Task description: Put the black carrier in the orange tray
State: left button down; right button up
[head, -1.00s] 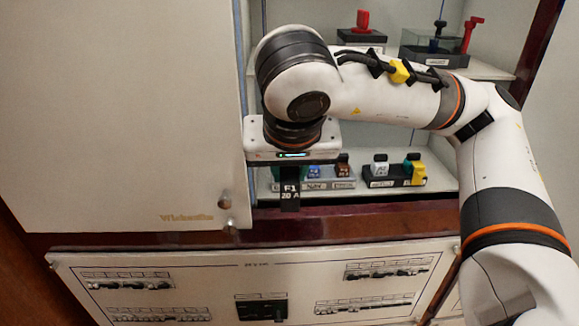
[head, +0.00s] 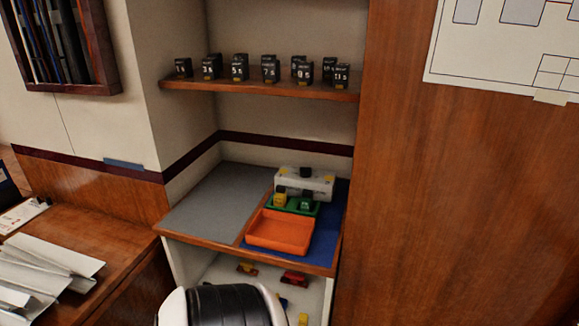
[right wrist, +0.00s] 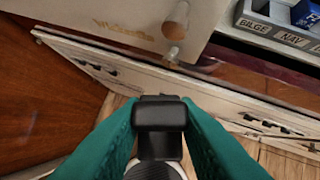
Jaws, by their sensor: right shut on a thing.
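The black carrier (right wrist: 160,113) shows in the right wrist view, clasped between the teal fingers of my right gripper (right wrist: 160,122). It hangs in front of the panel; its lower part is partly hidden. The orange tray (head: 268,246) shows in the head view, on a blue mat at the front right of a low counter, and it looks empty. My right gripper is outside the head view, where only a white and black part of my arm shows at the bottom. My left gripper is in neither view.
A green tray (head: 317,213) with small yellow and dark pieces and a pale box (head: 310,180) stand behind the orange tray. A grey mat (head: 205,208) to its left is bare. Several black numbered blocks line the shelf (head: 255,90) above. A labelled rack (right wrist: 275,38) shows in the right wrist view.

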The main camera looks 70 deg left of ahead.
aim_at(281, 231)
jog(key=u, duration=3.45)
